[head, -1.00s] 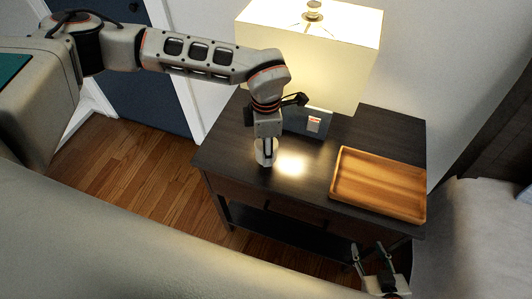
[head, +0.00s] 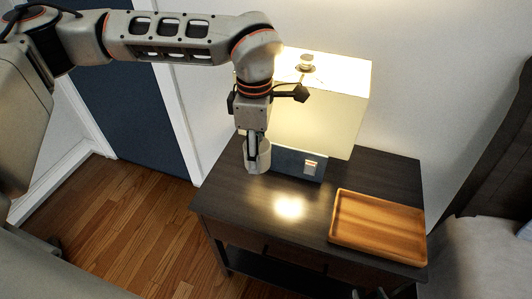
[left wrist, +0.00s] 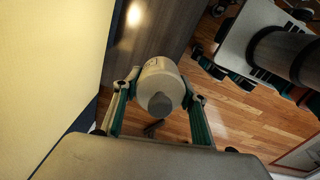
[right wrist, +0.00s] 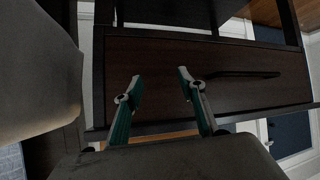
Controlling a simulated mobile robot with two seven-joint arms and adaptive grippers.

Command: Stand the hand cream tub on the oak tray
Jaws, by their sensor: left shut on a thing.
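The hand cream tub (head: 260,157) is a pale, rounded container between the fingers of my left gripper (head: 256,150). In the left wrist view the tub (left wrist: 161,80) shows a grey round part facing the camera, with a green-sided finger on either side. It appears held above the nightstand's left part; its exact height is unclear. The empty oak tray (head: 378,224) lies on the right of the nightstand, to the right of my left gripper.
The dark nightstand (head: 230,195) has a lit lamp (head: 320,105) at the back and a dark box (head: 290,163) close to the tub. A bed (head: 480,240) stands at the right. The nightstand top between box and tray is clear.

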